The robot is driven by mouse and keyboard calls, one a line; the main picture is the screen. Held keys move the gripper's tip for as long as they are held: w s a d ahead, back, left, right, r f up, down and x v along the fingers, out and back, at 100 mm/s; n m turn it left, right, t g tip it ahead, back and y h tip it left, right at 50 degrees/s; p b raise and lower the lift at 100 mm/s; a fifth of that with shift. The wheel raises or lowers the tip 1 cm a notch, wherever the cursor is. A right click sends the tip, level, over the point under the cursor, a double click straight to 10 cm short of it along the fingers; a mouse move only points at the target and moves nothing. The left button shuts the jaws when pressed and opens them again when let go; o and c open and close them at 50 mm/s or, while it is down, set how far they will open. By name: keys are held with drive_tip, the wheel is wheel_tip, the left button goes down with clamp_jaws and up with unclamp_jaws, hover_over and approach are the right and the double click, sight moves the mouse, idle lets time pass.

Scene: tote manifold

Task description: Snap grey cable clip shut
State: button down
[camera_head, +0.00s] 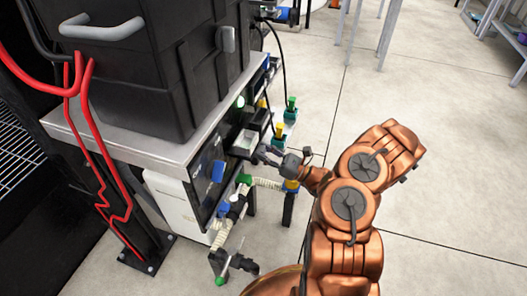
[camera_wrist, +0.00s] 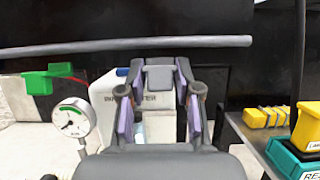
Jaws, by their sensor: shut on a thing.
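My gripper (camera_head: 268,153) reaches in from the right to the front of the black panel under the metal shelf. In the wrist view my gripper (camera_wrist: 160,72) has its two fingers on either side of a small grey block, which looks like the grey cable clip (camera_wrist: 159,78). The fingers are shut on it. A long grey cable or rod (camera_wrist: 225,42) runs across the view right by the fingertips. Whether the clip's latch is closed cannot be seen. The clip is too small to make out in the head view.
A black tote (camera_head: 130,85) stands on the metal shelf (camera_head: 160,148). A round gauge (camera_wrist: 72,122) and a green part (camera_wrist: 50,77) are left of my gripper. Yellow blocks (camera_wrist: 265,117) and a teal block (camera_wrist: 290,160) are on the right.

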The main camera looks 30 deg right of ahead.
sight(264, 149)
drive_tip(key=shift+r+p, duration=0.2)
drive_tip(key=shift+p, duration=0.1)
drive_tip(key=g+h+p, duration=0.1)
drive_tip(key=p, duration=0.2)
drive_tip(key=r+g+h+p, duration=0.1)
drive_tip(key=p, duration=0.2)
drive_tip(key=shift+s+d+r, duration=0.1)
drive_tip(key=shift+d+r, duration=0.05)
drive_tip(key=shift+r, duration=0.15)
drive_tip(key=r+g+h+p, duration=0.1)
drive_tip(key=g+h+p, duration=0.1)
drive_tip(key=p, duration=0.3)
drive_tip(key=g+h+p, duration=0.1)
drive_tip(key=p, duration=0.1)
drive_tip(key=g+h+p, duration=0.1)
drive_tip(key=p, duration=0.1)
drive_tip(key=shift+r+g+h+p, duration=0.3)
drive_tip(key=shift+r+p, duration=0.05)
drive_tip(key=shift+p, duration=0.45)
drive_tip(key=shift+g+h, duration=0.4)
drive_tip(key=shift+f, duration=0.1)
drive_tip(key=c, duration=1)
unclamp_jaws()
drive_tip(key=shift+o, duration=0.2)
